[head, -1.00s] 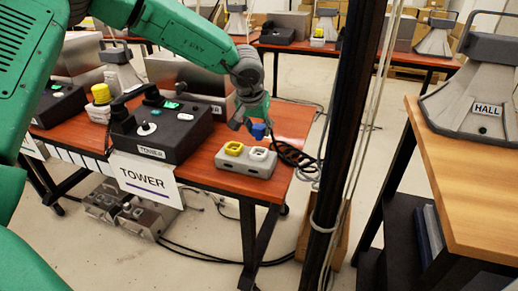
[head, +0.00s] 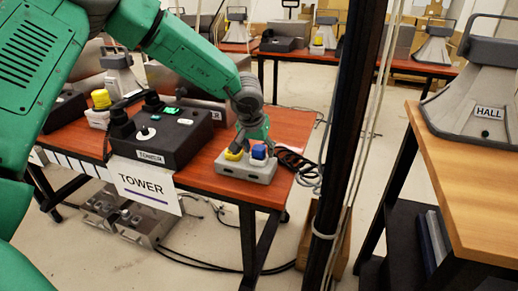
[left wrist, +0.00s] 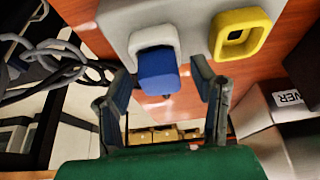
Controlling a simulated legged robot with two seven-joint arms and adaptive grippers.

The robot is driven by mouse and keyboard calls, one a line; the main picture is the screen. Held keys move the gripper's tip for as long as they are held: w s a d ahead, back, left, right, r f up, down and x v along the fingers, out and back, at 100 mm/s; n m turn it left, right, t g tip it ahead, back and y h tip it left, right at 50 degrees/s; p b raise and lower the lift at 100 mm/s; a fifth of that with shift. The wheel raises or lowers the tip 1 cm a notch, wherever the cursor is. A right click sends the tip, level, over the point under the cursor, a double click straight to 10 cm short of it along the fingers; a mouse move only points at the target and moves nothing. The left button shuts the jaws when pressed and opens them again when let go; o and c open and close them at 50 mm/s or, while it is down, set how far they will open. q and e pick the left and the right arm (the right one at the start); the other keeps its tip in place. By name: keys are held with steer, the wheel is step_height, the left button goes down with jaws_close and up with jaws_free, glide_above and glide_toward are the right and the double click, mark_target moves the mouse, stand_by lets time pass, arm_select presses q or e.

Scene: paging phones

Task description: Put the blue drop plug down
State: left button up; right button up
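The blue drop plug (head: 258,152) sits on the white socket of the grey two-socket block (head: 245,172), beside the yellow socket (head: 233,155). In the left wrist view the blue plug (left wrist: 158,72) stands over the white socket (left wrist: 150,38), with the yellow socket (left wrist: 240,33) to its right. How deep the plug is seated is hard to tell. My left gripper (left wrist: 163,100) is open, with one finger on each side of the plug and gaps to both. In the head view the left gripper (head: 250,143) is just above the block. My right gripper is not in view.
A black console (head: 160,138) with a TOWER sign (head: 148,190) stands left of the block on the red-brown table (head: 205,182). Dark coiled cable (head: 295,163) lies right of the block. A dark post (head: 340,130) with hanging cords stands in front, near a HALL speaker (head: 487,105).

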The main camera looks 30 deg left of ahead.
arm_select(q)
steer(key=p+v, duration=0.3)
steer(key=v, duration=0.9)
steer(key=s+d+f+m+y, duration=0.1)
steer(key=s+f, duration=0.6)
steer(key=f, duration=0.4)
steer(key=s+d+f+m+y, duration=0.1)
steer(key=s+d+f+y, duration=0.1)
steer(key=s+f, duration=0.75)
steer(key=s+d+f+g+h, duration=0.2)
steer(key=s+f, duration=0.3)
steer(key=s, duration=0.4)
steer(key=s+d+f+m+g+h, duration=0.1)
steer(key=s+d+f+h, duration=0.1)
steer(key=s+f, duration=0.3)
steer(key=s+d, duration=0.1)
steer(key=s, duration=0.3)
steer(key=shift+s+f+g, duration=0.25)
steer(key=shift+g, duration=0.15)
steer(key=shift+w+d, duration=0.15)
